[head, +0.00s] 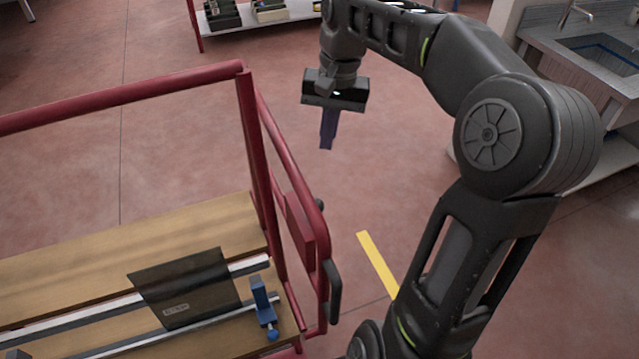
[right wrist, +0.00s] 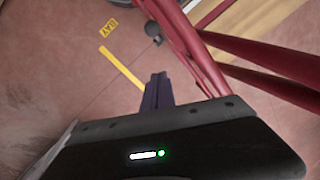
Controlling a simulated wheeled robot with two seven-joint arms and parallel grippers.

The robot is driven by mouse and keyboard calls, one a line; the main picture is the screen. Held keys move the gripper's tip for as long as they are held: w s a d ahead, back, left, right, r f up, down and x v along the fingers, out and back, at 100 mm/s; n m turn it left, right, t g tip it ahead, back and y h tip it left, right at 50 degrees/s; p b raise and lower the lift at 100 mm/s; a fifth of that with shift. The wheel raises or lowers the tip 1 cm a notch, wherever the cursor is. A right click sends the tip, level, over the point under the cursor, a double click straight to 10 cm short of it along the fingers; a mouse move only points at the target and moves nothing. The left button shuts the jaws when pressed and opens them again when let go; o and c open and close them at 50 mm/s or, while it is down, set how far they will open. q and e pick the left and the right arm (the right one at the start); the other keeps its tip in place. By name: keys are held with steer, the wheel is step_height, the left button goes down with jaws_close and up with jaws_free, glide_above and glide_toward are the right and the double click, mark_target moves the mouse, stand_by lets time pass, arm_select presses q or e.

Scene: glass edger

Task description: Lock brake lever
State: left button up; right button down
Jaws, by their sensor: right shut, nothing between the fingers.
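A red-framed cart (head: 246,150) stands at the left in the head view, and part of its red frame (right wrist: 190,50) shows at the top right in the right wrist view. A black knob (head: 320,204) sticks out at the cart's right side. A black knob, likely the same one, shows in the right wrist view (right wrist: 152,28) beside the red frame. I cannot tell for sure that it is the brake lever. My right gripper (head: 326,146) points down with its dark fingers shut and empty. It is apart from the cart, above the floor beyond the knob. My left gripper is out of view.
The cart's wooden deck (head: 120,255) carries rails, a dark glass plate (head: 187,290) and a blue clamp (head: 263,303). A black handle (head: 333,290) juts from its right end. A yellow floor stripe (head: 378,263) lies to the right. A sink counter (head: 590,60) stands at upper right.

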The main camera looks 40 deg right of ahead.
arm_select(q)
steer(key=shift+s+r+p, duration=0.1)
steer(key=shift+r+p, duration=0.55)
steer(key=shift+p, duration=0.25)
arm_select(e)
steer(key=s+a+f, duration=0.2)
steer(key=a+f, duration=0.1)
steer(key=f, duration=0.6)
steer(key=shift+a+f, duration=0.15)
steer(key=shift+a, duration=0.2)
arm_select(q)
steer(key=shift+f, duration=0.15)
arm_select(e)
steer(key=shift+s, duration=0.1)
